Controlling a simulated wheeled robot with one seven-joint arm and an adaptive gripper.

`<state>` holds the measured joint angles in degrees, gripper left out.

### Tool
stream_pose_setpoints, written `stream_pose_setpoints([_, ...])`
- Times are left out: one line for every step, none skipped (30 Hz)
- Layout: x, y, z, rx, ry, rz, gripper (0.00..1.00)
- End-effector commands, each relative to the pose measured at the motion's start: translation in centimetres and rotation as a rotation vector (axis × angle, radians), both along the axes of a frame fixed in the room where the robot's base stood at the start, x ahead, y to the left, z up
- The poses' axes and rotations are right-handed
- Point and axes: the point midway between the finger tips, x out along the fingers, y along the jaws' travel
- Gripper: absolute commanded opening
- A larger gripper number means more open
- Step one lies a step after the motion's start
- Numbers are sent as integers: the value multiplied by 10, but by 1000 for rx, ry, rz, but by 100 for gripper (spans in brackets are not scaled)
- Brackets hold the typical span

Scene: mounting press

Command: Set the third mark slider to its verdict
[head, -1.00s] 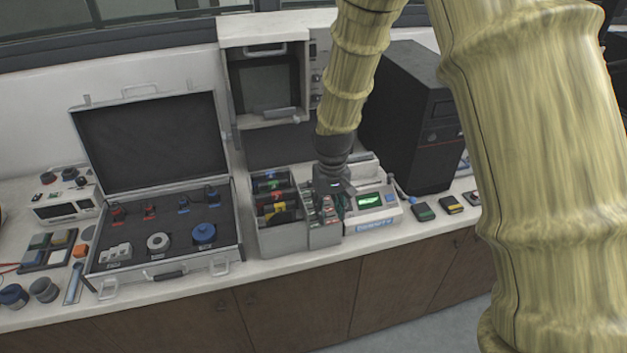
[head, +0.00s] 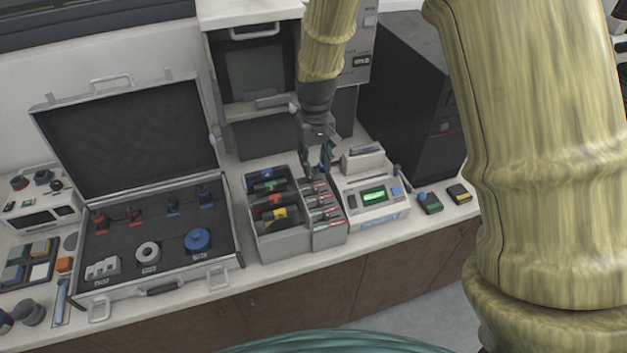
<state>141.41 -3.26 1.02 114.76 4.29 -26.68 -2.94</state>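The mark sliders sit in rows on a narrow grey panel (head: 329,238) in the middle of the bench, with red, green and pale details. The rows are too small to read, so I cannot tell the third slider's setting or its verdict. My gripper (head: 318,170) points down over the back end of this panel and hides part of its far rows. Its fingers are dark with a teal part; their gap is too small to judge. I cannot see whether it touches a slider.
A grey bin (head: 281,246) with coloured cartridges adjoins the panel on the left. A white device with a green screen (head: 374,195) stands on the right. An open case (head: 125,240) lies further left, and a black computer tower (head: 410,120) stands behind right.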

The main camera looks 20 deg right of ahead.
Motion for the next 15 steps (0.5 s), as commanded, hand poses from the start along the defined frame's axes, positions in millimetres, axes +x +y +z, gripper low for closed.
stream_pose_setpoints([0,0,-3,0,2,0,37])
stream_pose_setpoints([0,0,-6,0,2,0,37])
stream_pose_setpoints([-1,0,-11,0,3,0,37])
stream_pose_setpoints([-1,0,-15,0,3,0,37])
stream_pose_setpoints([0,0,-18,0,2,0,37])
stream_pose_setpoints([0,0,-22,0,2,0,37])
stream_pose_setpoints([0,0,-26,0,3,0,37])
stream_pose_setpoints([0,0,-29,0,2,0,37])
stream_pose_setpoints([0,0,-33,0,1,0,37])
stream_pose_setpoints([0,0,-36,0,2,0,37])
stream_pose_setpoints([-1,0,-40,0,3,0,37])
stream_pose_setpoints([0,0,-44,0,1,0,37])
stream_pose_setpoints([0,0,-47,0,1,0,37])
stream_pose_setpoints([0,0,-50,0,1,0,37])
stream_pose_setpoints([0,0,-54,0,2,0,37])
